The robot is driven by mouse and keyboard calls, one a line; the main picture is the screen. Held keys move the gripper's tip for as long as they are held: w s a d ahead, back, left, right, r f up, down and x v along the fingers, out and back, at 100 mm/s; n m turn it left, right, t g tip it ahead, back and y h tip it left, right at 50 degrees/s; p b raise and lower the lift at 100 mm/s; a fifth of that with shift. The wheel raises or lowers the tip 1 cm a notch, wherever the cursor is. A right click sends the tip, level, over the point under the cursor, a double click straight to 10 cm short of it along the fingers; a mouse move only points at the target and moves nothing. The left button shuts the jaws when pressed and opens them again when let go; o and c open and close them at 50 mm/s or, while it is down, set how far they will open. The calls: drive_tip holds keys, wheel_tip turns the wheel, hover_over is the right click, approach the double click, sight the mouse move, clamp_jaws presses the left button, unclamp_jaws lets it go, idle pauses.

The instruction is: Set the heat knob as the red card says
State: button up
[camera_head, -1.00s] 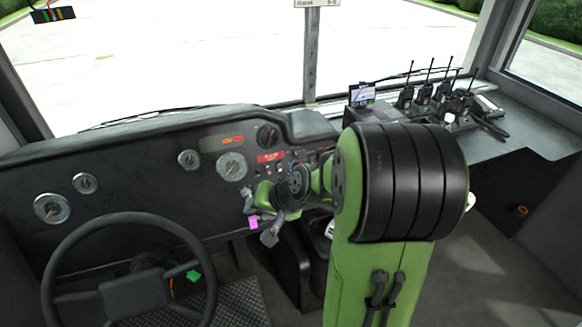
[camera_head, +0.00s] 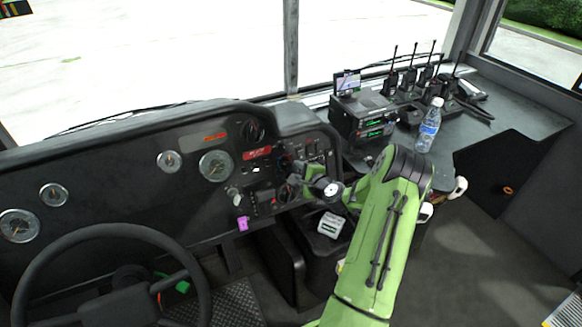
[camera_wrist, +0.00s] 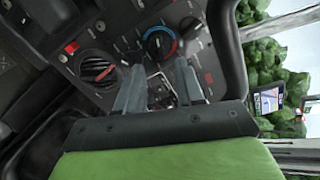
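In the wrist view a dark round knob (camera_wrist: 159,43) with a blue and red arc around it sits on the dash panel. A second round knob (camera_wrist: 98,68) with a red pointer is to its left. I cannot tell their exact settings or read their labels. A red card (camera_head: 257,152) with small white writing is on the dash in the head view; its words are too small to read. My gripper (camera_wrist: 160,66) is open and empty, its two fingers apart, in front of the panel below the blue-and-red knob. In the head view my gripper (camera_head: 294,187) is by the panel's right part.
The steering wheel (camera_head: 112,270) is at the lower left. A radio unit (camera_head: 362,115), several handheld radios and a water bottle (camera_head: 429,126) stand on the right shelf. A purple tag (camera_head: 242,223) hangs below the dash. Switches surround the knobs.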

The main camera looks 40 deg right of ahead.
sight(288, 164)
drive_tip(key=x, duration=0.5)
drive_tip(key=shift+w+f, duration=0.15)
drive_tip(key=shift+w, duration=0.1)
clamp_jaws()
